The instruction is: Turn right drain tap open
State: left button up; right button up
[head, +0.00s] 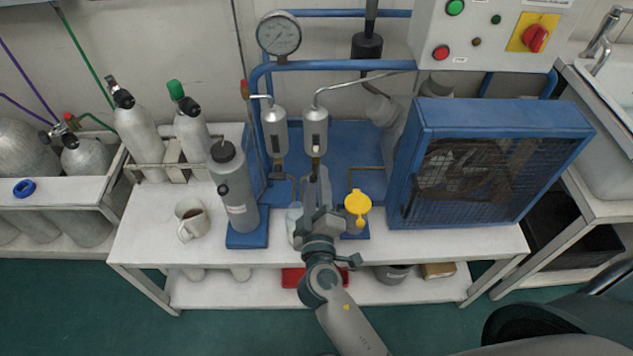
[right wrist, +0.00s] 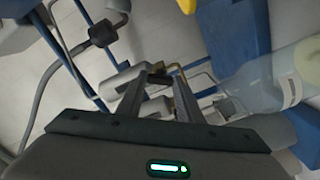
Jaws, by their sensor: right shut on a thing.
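Two silver separator cylinders hang on the blue compressor frame, the left one (head: 274,130) and the right one (head: 314,132). My right gripper (head: 318,186) reaches up from below to just under the right cylinder. In the right wrist view, its fingers (right wrist: 158,88) are closed around a small dark piece (right wrist: 158,77), which looks like the right drain tap's handle. A brass tube (right wrist: 180,76) shows beside the fingertips. The fingers hide most of the tap in the head view, so its angle is hard to tell. My left gripper is not in view.
A clear bottle (right wrist: 270,78) stands close beside the gripper. A yellow-capped container (head: 357,207) is just right of it. A grey canister (head: 234,190) and a mug (head: 190,219) stand to the left; the caged fan (head: 490,165) is to the right.

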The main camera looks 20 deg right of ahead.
jog(key=n, duration=0.3)
jog(key=shift+r+p, duration=0.1)
jog(key=shift+p, duration=0.3)
jog(key=shift+n, duration=1)
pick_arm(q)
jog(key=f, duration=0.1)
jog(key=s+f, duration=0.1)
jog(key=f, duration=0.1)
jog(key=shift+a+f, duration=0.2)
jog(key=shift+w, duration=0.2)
pick_arm(e)
jog(key=o, duration=1.1)
jog(key=shift+w, duration=0.1)
